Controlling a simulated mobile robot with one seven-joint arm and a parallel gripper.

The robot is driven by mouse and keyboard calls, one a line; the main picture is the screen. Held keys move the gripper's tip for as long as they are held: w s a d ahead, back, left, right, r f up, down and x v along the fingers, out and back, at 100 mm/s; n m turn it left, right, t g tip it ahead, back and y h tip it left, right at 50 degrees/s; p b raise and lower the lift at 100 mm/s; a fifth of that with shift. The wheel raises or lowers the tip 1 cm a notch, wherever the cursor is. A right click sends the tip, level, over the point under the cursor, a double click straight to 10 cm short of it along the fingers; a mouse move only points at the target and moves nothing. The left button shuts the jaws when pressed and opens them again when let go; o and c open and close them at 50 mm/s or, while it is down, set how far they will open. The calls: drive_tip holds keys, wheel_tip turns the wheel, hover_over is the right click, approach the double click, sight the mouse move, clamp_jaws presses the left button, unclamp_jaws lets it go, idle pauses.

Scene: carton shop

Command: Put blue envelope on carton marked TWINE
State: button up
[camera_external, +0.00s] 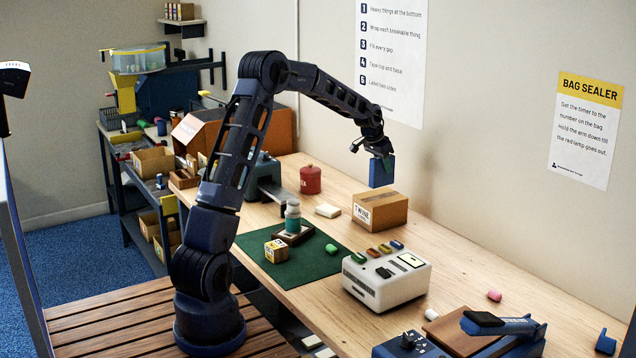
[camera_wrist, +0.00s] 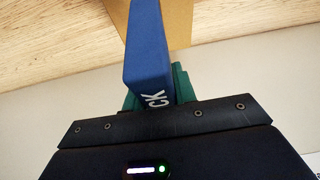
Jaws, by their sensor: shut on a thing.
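The blue envelope (camera_external: 381,171) hangs upright from my gripper (camera_external: 380,152) in the external view. My gripper is shut on its upper end. The carton marked TWINE (camera_external: 385,210) is a brown box on the bench, below the envelope, with a visible gap between them in the external view. In the wrist view the blue envelope (camera_wrist: 148,50) shows white letters ending in "CK" and stands between green fingertips (camera_wrist: 155,92). Part of the carton's brown top (camera_wrist: 180,20) shows behind it.
A white machine with coloured buttons (camera_external: 388,278) stands in front of the carton. A red canister (camera_external: 311,180) and a cream block (camera_external: 328,210) are to its left. The wall is close behind. Bench right of the carton (camera_external: 450,245) is clear.

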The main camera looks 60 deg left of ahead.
sight(383, 175)
drive_tip(key=shift+f, duration=2.05)
drive_tip(key=o, duration=1)
drive_tip(key=shift+f, duration=0.15)
drive_tip(key=shift+o, duration=0.2)
